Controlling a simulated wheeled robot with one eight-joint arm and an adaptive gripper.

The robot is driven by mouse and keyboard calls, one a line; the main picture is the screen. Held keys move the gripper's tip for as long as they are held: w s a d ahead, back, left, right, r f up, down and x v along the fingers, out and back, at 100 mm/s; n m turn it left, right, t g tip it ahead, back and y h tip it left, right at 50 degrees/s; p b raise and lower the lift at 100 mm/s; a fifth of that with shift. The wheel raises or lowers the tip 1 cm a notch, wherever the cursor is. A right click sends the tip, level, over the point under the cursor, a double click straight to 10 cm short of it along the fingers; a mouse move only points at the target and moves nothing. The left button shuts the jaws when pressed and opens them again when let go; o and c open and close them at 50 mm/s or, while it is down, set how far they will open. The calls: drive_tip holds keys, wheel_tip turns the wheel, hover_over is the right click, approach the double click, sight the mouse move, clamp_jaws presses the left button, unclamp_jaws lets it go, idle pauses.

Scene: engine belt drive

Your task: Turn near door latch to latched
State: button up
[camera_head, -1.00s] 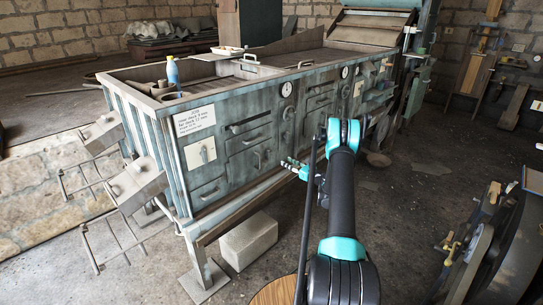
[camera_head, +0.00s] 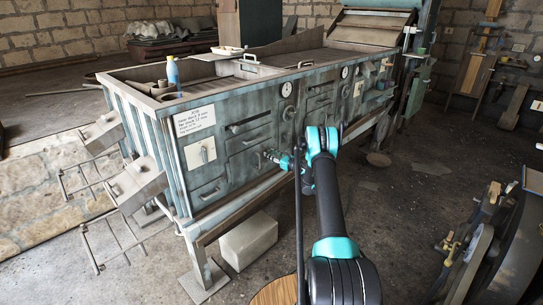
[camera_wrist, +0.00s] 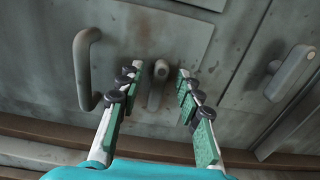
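In the wrist view, a small grey latch (camera_wrist: 155,97) with a rounded top end sits on a weathered door panel (camera_wrist: 150,35). It stands about upright, its lower end pointing down in the picture. My gripper (camera_wrist: 158,76) is open, one green-padded finger on each side of the latch, with gaps showing on both sides. In the head view my gripper (camera_head: 275,157) is at the lower front of the blue-grey machine (camera_head: 235,100). It hides the latch there.
A curved pull handle (camera_wrist: 83,70) is left of the latch, close to the left finger. Another lever (camera_wrist: 290,72) is on the panel to the right. In the head view, a pale block (camera_head: 248,243) lies on the floor under the machine. Wheels (camera_head: 500,245) stand at the right.

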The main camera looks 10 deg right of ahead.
clamp_jaws()
drive_tip(key=shift+n, duration=0.3)
drive_tip(key=shift+s+a+f+n, duration=0.2)
drive_tip(key=shift+a+f+n, duration=0.1)
drive_tip(key=shift+n, duration=2.55)
drive_tip(key=shift+s+a+f+n, duration=0.15)
drive_tip(key=shift+f+n, duration=0.1)
drive_tip(key=shift+n, duration=2.55)
drive_tip(key=shift+s+a+f+n, duration=0.2)
drive_tip(key=shift+a+f+n, duration=0.1)
drive_tip(key=shift+n, duration=2.55)
